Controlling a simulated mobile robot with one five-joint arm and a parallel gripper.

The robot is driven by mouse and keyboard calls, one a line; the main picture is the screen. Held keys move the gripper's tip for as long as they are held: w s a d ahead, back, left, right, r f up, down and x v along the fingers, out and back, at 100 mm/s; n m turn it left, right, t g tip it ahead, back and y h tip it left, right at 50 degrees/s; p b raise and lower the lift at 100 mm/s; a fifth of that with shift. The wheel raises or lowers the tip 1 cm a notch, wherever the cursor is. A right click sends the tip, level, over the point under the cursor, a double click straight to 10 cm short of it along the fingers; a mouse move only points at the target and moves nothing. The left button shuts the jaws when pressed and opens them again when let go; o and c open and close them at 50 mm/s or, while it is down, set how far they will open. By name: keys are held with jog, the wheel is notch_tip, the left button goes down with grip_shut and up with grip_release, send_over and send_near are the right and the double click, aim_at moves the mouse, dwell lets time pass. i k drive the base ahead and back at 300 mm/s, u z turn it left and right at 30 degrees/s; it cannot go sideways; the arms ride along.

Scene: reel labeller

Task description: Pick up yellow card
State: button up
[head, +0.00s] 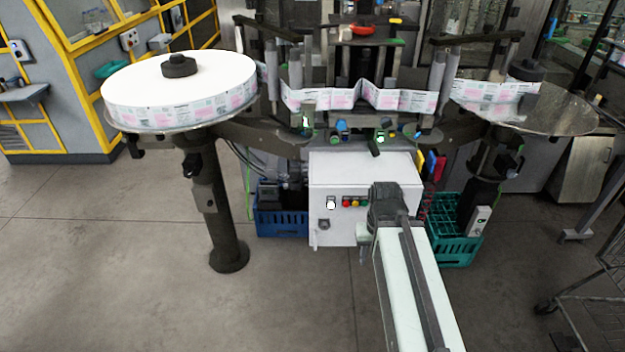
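My gripper (384,204) is at the far end of my arm, in front of the control box's right part. In the picture it is below and left of the yellow piece and looks apart from it. Its fingertips cannot be made out, so whether it is open or shut does not show.
A teal crate (458,248) stands right of the control box and a blue crate (282,222) left of it. A large label reel (180,90) sits on a post at left. A wire cart (598,300) is at lower right. The floor in front is clear.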

aim_at(419, 159)
jog(key=u, duration=3.3)
jog(key=k, duration=1.25)
jog(key=z, duration=1.65)
jog(key=i, duration=1)
jog(key=u, duration=0.05)
